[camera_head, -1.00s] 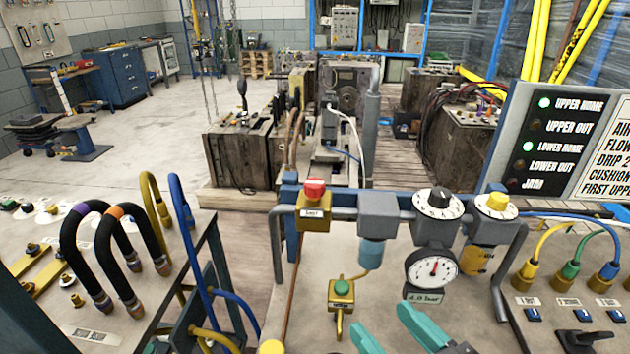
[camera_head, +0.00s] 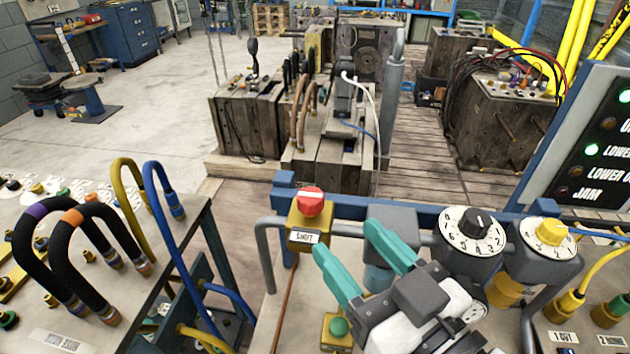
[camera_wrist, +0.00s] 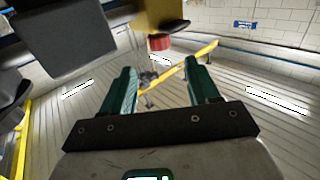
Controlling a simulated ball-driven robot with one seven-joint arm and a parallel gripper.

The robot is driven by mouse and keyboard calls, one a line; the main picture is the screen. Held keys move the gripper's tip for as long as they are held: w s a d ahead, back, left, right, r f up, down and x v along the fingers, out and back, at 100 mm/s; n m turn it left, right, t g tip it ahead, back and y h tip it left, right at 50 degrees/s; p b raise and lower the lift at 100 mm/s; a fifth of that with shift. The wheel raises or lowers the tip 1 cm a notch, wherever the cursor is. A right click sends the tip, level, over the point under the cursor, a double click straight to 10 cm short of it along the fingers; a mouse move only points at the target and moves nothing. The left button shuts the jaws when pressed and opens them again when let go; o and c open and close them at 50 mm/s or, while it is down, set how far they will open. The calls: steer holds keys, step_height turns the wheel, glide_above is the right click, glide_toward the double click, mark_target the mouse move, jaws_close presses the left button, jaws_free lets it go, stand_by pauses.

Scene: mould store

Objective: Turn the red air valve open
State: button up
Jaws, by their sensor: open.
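The red air valve (camera_head: 310,201) is a round red knob on top of a yellow block (camera_head: 306,235) with a label that looks like "SHUT". It stands at the left end of a grey pipe above the workbench. My gripper (camera_head: 346,258) has teal fingers, open and empty, to the right of the knob and a little below it in the head view, apart from it. In the wrist view the red knob (camera_wrist: 160,42) shows upside down beyond the open fingers (camera_wrist: 160,85), above the middle of the gap.
A grey box (camera_head: 392,222) sits just behind my gripper. Two white dials, one with a black knob (camera_head: 477,222) and one with a yellow knob (camera_head: 551,233), stand to the right. A green button (camera_head: 339,327) is below. Hoses (camera_head: 165,210) stand at left.

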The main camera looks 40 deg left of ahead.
mark_target(319, 204)
steer(key=p+x, duration=0.1)
steer(key=x, duration=0.9)
steer(key=shift+a, duration=0.1)
steer(key=c, duration=0.9)
steer(key=shift+w, duration=0.1)
steer(key=shift+f+n+g, duration=0.1)
steer(key=shift+n+g, duration=0.3)
steer(key=shift+g, duration=0.2)
steer(key=shift+g+y, duration=0.3)
steer(key=o, duration=0.9)
